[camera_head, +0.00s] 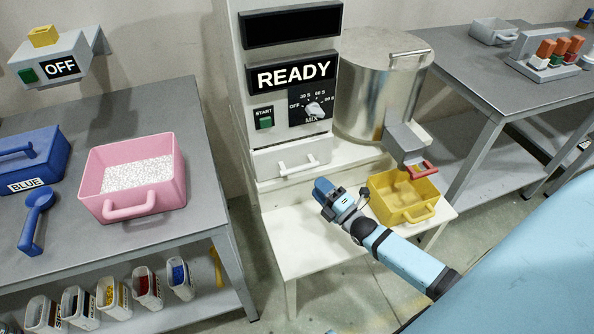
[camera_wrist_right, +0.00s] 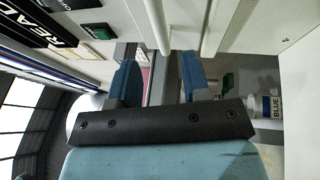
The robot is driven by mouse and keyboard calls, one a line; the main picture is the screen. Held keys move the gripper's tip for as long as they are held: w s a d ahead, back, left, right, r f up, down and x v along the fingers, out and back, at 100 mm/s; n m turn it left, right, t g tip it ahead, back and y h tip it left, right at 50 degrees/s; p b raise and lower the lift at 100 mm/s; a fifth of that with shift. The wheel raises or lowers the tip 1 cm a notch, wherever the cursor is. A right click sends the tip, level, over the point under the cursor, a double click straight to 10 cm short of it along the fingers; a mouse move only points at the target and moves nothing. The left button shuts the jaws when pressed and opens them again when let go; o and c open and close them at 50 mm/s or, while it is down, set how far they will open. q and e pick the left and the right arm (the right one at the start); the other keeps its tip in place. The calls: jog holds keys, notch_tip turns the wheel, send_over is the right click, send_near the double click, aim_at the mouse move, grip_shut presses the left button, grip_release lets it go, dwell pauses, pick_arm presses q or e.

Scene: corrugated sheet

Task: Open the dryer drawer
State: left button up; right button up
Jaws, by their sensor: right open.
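The dryer drawer (camera_head: 270,162) is a white front under the control panel of the tall machine, and it looks closed. Its white bar handle (camera_head: 298,168) sticks out from the front. My right gripper (camera_head: 325,190) is just below and to the right of the handle in the head view, apart from it. In the right wrist view, my right gripper (camera_wrist_right: 160,75) has its two blue fingers spread with nothing held between them. A pale bar (camera_wrist_right: 156,25), probably the handle, shows beyond the fingertips. My left gripper is in neither view.
A yellow bin (camera_head: 402,196) stands on the white shelf (camera_head: 305,238) close to my right gripper. A metal drum (camera_head: 375,95) stands behind it. A pink bin (camera_head: 135,178) of white pellets is on the left table. The white shelf is clear below the drawer.

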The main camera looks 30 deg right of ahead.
aim_at(300, 167)
jog(key=x, duration=0.9)
jog(key=shift+b, duration=0.4)
jog(key=shift+s, duration=0.1)
grip_shut()
